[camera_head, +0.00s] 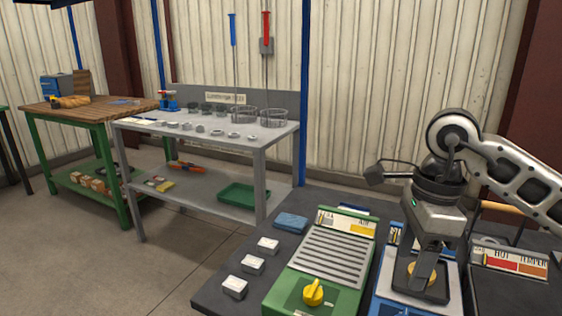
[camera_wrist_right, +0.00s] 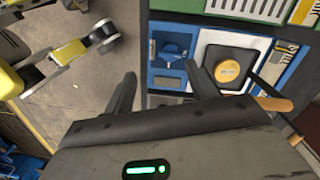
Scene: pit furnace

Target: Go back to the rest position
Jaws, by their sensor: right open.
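My right gripper (camera_head: 422,290) hangs over the blue-framed unit (camera_head: 379,307) on the dark bench at the front right, pointing down. In the right wrist view its two dark fingers (camera_wrist_right: 162,80) are spread apart with nothing between them. My left gripper is in neither view.
A green unit (camera_head: 361,265) with a yellow knob (camera_head: 313,292) stands left of the gripper. White blocks (camera_head: 252,265) and a blue pad (camera_head: 290,223) lie on the bench. A grey table (camera_head: 285,133) with rings and baskets stands behind. Open floor (camera_head: 185,240) lies at left.

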